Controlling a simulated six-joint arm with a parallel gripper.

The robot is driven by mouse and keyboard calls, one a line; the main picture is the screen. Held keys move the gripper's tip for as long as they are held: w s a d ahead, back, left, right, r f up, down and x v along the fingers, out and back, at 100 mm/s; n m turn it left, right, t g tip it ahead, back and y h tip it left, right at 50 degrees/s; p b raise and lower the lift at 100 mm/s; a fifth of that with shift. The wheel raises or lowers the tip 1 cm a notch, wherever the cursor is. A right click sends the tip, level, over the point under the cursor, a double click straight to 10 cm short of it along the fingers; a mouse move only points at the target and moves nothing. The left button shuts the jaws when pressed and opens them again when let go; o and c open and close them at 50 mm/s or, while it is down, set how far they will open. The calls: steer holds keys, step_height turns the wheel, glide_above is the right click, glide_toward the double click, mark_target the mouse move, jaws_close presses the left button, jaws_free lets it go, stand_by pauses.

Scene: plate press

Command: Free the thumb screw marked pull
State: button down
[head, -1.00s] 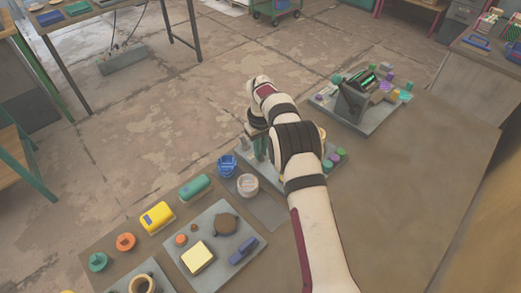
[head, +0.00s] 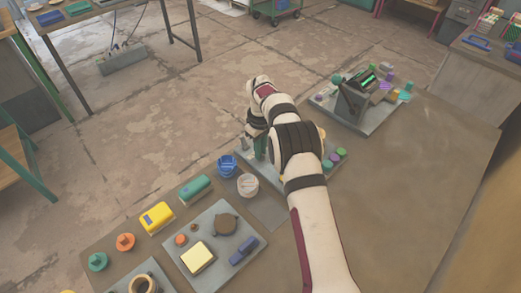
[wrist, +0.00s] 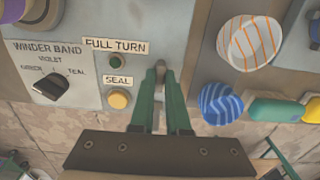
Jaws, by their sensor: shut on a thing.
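In the wrist view my gripper (wrist: 160,74) points down at a grey panel (wrist: 120,15). Its two green fingers are shut on a small grey knob (wrist: 160,66) near the panel's edge, mostly hidden between the fingertips. No mark reading "pull" shows, so I cannot confirm that this is the thumb screw. Left of the fingers are a dark green button (wrist: 116,61) under the label FULL TURN and a yellow button (wrist: 119,99) under SEAL. In the head view my arm covers most of this panel and the fingertips.
A black selector knob (wrist: 50,87) marked WINDER BAND sits farther left. Beyond the panel are a striped white cup (wrist: 250,42) and a blue striped cup (wrist: 219,102). In the head view another panel (head: 372,128) stands behind, and the table's right side is clear.

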steer(key=c, duration=0.9)
jaws_free()
steer(key=shift+r, duration=0.1)
step_height(320, 180, up, 16)
steer(key=shift+f, duration=0.2)
steer(key=s+d+r+m, duration=0.3)
steer(key=s+r, duration=0.2)
steer(key=s, duration=0.3)
steer(key=s+d+r+m, duration=0.3)
steer(key=s+r+m, duration=0.15)
steer(key=s, duration=0.45)
steer(key=s+d+f+m+y, duration=0.1)
steer(key=s+f+m, duration=0.2)
steer(key=s, duration=0.9)
steer(key=s+d+f+m, duration=0.1)
steer(key=s+f+m, duration=0.3)
steer(key=s, duration=0.8)
steer(key=shift+f+y, duration=0.35)
steer(key=shift+y, duration=0.05)
